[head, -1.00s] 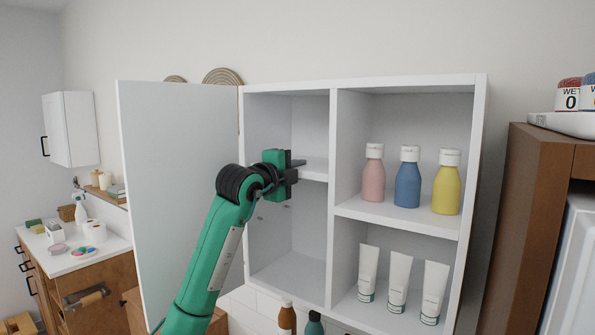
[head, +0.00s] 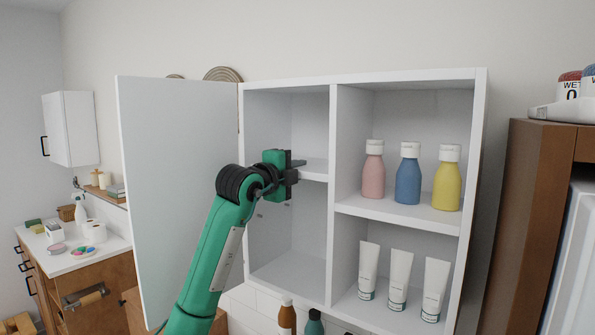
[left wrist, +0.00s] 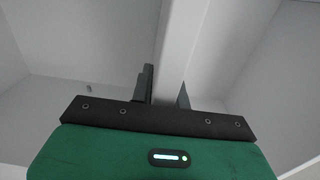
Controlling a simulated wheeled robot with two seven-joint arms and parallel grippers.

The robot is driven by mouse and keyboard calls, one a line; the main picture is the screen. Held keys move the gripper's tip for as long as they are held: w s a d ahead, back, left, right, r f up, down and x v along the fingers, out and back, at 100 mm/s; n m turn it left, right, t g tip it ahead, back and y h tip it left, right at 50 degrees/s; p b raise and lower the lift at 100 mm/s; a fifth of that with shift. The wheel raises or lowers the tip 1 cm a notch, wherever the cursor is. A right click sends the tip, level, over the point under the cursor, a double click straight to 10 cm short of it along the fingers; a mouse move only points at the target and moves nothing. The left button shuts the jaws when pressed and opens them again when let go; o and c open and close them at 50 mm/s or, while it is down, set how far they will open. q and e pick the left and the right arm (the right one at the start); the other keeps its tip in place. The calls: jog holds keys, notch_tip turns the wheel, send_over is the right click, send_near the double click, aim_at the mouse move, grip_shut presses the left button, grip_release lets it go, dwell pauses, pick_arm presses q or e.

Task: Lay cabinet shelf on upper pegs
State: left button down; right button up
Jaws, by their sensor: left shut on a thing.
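The cabinet shelf (head: 314,170) is a white board in the left bay of the open white wall cabinet (head: 404,77), at about mid-height and near level. My left gripper (head: 297,164) is shut on its front edge. In the left wrist view the shelf (left wrist: 182,45) runs away between the two dark fingers (left wrist: 165,90). Small pegs (head: 261,215) show low on the bay's left wall, below the shelf. A peg (left wrist: 88,87) also shows in the left wrist view. The upper pegs are hidden or cannot be made out, so contact with them cannot be told. My right gripper is out of view.
The cabinet door (head: 178,190) stands open at left, beside my arm. The right bay holds pink (head: 373,175), blue (head: 408,180) and yellow (head: 446,187) bottles above several white tubes (head: 398,280). The bay below the shelf is empty. A brown cabinet (head: 535,200) stands at right.

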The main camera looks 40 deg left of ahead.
pick_arm(q)
jog(key=shift+f, duration=0.1)
jog(key=c, duration=1.3)
grip_release()
jog(key=shift+s, duration=0.1)
jog(key=shift+f, duration=0.1)
jog(key=s+b, duration=0.2)
jog(key=s, duration=0.2)
jog(key=s+d+b, duration=0.1)
jog(key=s+b, duration=0.1)
jog(key=s, duration=0.3)
jog(key=s+b, duration=0.2)
jog(key=s, duration=0.2)
jog(key=shift+s+d, duration=0.25)
jog(key=shift+s, duration=0.15)
